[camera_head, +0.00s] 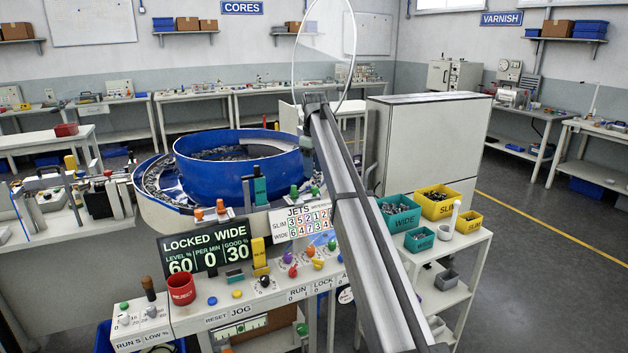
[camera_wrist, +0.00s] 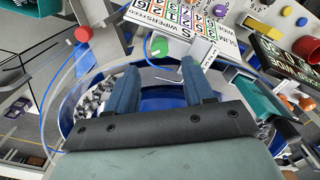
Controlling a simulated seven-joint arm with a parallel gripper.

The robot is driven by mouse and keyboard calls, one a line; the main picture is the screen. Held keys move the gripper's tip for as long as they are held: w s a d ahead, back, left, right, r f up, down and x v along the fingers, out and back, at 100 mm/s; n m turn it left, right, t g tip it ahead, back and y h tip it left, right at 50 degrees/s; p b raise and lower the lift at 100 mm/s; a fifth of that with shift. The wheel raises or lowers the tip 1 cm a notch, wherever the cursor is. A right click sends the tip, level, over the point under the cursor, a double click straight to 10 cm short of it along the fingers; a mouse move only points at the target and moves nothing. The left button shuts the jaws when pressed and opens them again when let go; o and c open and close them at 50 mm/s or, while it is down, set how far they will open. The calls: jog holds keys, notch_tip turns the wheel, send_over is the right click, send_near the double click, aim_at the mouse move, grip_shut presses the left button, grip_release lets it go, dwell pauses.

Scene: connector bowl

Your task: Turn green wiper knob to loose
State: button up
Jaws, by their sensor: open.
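In the wrist view a green knob (camera_wrist: 158,46) shows beyond and between the two blue fingers of my gripper (camera_wrist: 157,75), beside a white label board. The fingers stand apart with nothing between them. They do not appear to touch the knob. In the head view green knobs stand by the bowl's front edge, one (camera_head: 294,191) left of another (camera_head: 315,190), above the JETS board. I cannot tell for sure which is the wiper knob, or read its setting. In the head view my gripper is mostly hidden by my arm.
The blue bowl (camera_head: 240,136) holds many small dark parts. The JETS board (camera_head: 303,221) and a LOCKED WIDE display (camera_head: 206,246) stand in front of it. Green bins (camera_head: 399,226) and yellow bins (camera_head: 438,208) stand right of my arm. A red cup (camera_head: 181,290) stands at the panel's left.

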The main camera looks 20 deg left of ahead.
aim_at(314, 187)
notch_tip(314, 187, up, 8)
jog(key=shift+f, duration=0.25)
dwell(0.5)
